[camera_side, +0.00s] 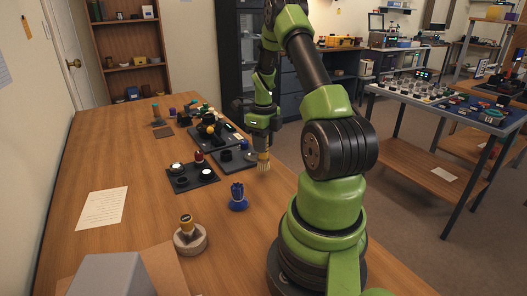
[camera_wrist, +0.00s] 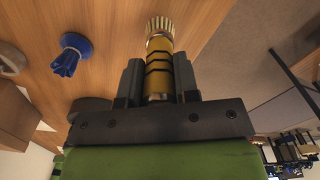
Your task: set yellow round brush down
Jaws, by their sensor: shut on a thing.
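My gripper (camera_wrist: 159,82) is shut on the yellow round brush (camera_wrist: 159,60), which has black bands, a metal collar and pale bristles. In the side view the brush (camera_side: 263,163) hangs bristles down beneath my gripper (camera_side: 262,150), close above the wooden table near its right edge. I cannot tell whether the bristles touch the table. The upper end of the brush is hidden by the gripper.
A blue brush-like item (camera_side: 238,197) stands on the table nearby. A round holder (camera_side: 190,238) with a yellow-topped item is at the front. Dark trays (camera_side: 207,183) with small parts lie to the left. A paper sheet (camera_side: 103,208) lies far left.

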